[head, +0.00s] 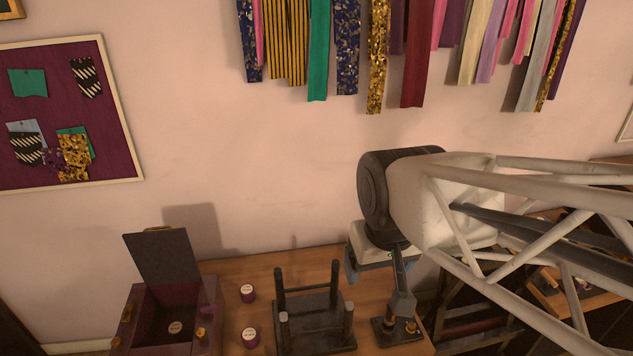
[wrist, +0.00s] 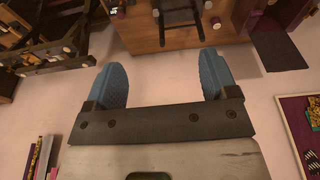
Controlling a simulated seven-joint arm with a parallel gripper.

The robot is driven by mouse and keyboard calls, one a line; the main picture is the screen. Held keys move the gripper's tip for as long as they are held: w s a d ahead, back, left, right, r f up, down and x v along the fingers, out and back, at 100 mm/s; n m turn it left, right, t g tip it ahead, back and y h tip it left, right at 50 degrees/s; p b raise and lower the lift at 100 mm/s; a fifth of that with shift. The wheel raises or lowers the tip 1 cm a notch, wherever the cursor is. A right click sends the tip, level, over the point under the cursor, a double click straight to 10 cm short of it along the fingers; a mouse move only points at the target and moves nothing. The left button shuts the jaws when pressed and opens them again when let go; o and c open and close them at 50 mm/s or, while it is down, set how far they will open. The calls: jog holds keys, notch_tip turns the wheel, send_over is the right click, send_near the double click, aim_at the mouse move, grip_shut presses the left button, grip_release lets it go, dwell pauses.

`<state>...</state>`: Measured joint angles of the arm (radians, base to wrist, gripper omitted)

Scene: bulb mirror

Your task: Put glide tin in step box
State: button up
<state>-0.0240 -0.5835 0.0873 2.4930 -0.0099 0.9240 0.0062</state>
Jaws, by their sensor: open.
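Two small purple tins with pale lids, one farther back (head: 248,293) and one nearer (head: 250,338), stand apart on the table; their labels are too small to read, so I cannot tell which is the glide tin. A purple box (head: 212,310) with a raised dark lid (head: 163,257) stands at the left, seemingly the step box. A similar pale-lidded tin (head: 175,328) shows inside it. My gripper (wrist: 164,65) is open and empty, its blue fingers apart, well away from the tins. In the head view my arm partly hides it.
A dark rack with upright posts (head: 315,320) stands on the wooden table (head: 225,268) right of the tins. A dark stand with a brass knob (head: 390,333) is near the table's right end. The wall is behind, with hanging ribbons (head: 410,60) and a pinboard (head: 120,110).

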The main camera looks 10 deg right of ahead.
jog(key=shift+s+d, duration=0.25)
jog(key=shift+s, duration=0.45)
jog(key=shift+s+d, duration=0.25)
jog(key=shift+s, duration=0.45)
